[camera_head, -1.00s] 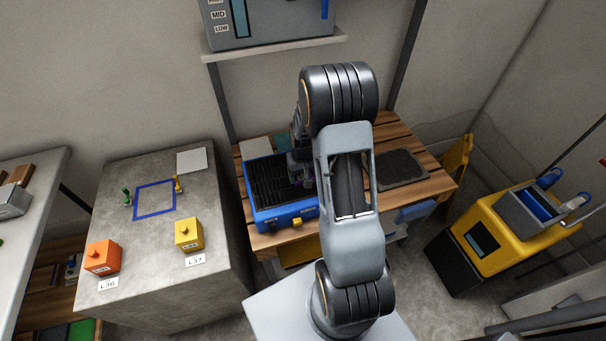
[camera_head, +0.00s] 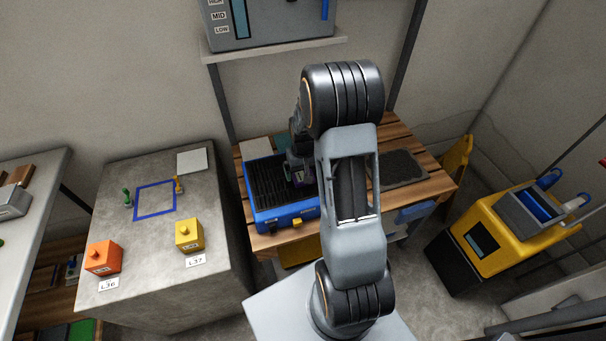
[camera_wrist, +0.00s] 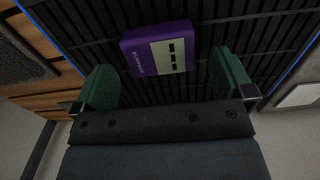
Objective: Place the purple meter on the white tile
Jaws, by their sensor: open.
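The purple meter (camera_wrist: 137,54), with a pale display face, lies on the black ribbed bed of the blue tray (camera_head: 283,220). A small purple part of the meter (camera_head: 298,178) shows below my gripper in the head view. My gripper (camera_wrist: 166,77) is open, its two green fingers on either side of the meter's near end and apart from it. A pale whitish tile (camera_head: 192,160) lies at the back of the concrete block. Another pale tile (camera_head: 256,149) lies on the wooden table behind the tray; I cannot tell which is the task's white tile.
The concrete block (camera_head: 150,235) also bears an orange box (camera_head: 103,257), a yellow box (camera_head: 188,235), a blue square outline (camera_head: 154,200) and two small pegs. A dark mat (camera_head: 400,169) lies right of the tray. A shelf (camera_head: 270,45) hangs above the table.

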